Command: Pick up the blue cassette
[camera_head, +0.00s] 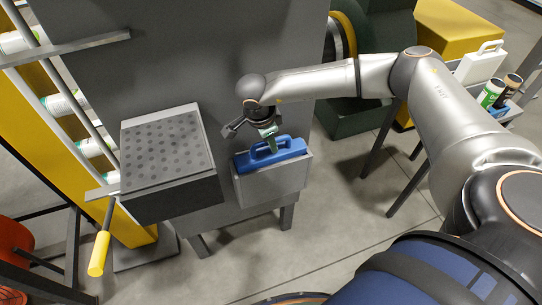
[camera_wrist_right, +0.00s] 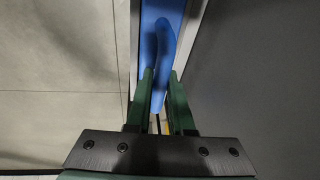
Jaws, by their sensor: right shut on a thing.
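The blue cassette (camera_head: 268,154) with a raised handle sits in a grey open-topped holder (camera_head: 275,184) on the front of the grey machine. My right gripper (camera_head: 269,139) reaches down onto the cassette's handle from above. In the right wrist view the two green fingers of my right gripper (camera_wrist_right: 162,88) are on either side of the blue handle (camera_wrist_right: 165,50) and are shut on it. The lower part of the cassette is hidden inside the holder. My left gripper does not show.
A grey perforated box (camera_head: 167,150) stands left of the holder. A yellow-handled lever (camera_head: 99,253) hangs at the lower left. A white cassette-like item (camera_head: 479,65) and several cans (camera_head: 491,93) stand at the right. Open floor lies in front of the machine.

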